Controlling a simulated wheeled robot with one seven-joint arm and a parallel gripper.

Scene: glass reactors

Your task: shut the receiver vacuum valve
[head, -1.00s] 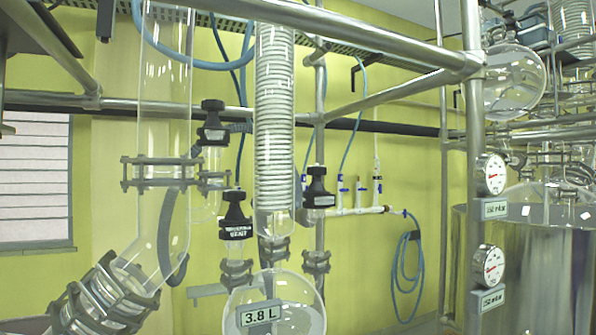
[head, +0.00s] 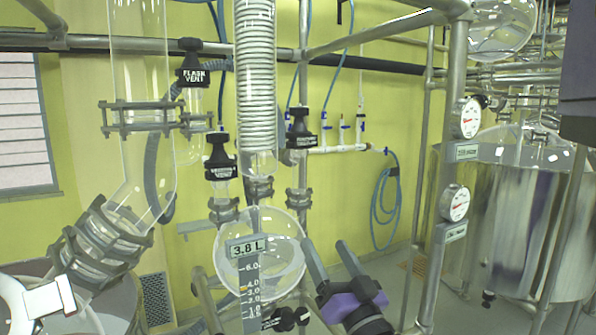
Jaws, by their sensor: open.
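Three black valve knobs with white labels show around the glass column. One valve (head: 301,130), right of the coiled condenser, has a label too small to read surely; it may be the receiver vacuum valve. Another valve (head: 220,158), left of the condenser, seems to read as a vent. The flask vent valve (head: 194,66) is higher and further left. My gripper (head: 326,245) is open and empty, its fingers pointing up, below and right of these valves. It appears right beside the round receiver flask (head: 287,247); contact cannot be told.
The coiled condenser (head: 254,80) stands between the valves. A steel post (head: 437,210) with two gauges stands right of my gripper. A thick glass tube (head: 140,60) is at the left. A steel vessel (head: 520,210) is behind right. Another dark valve (head: 287,318) is below the flask.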

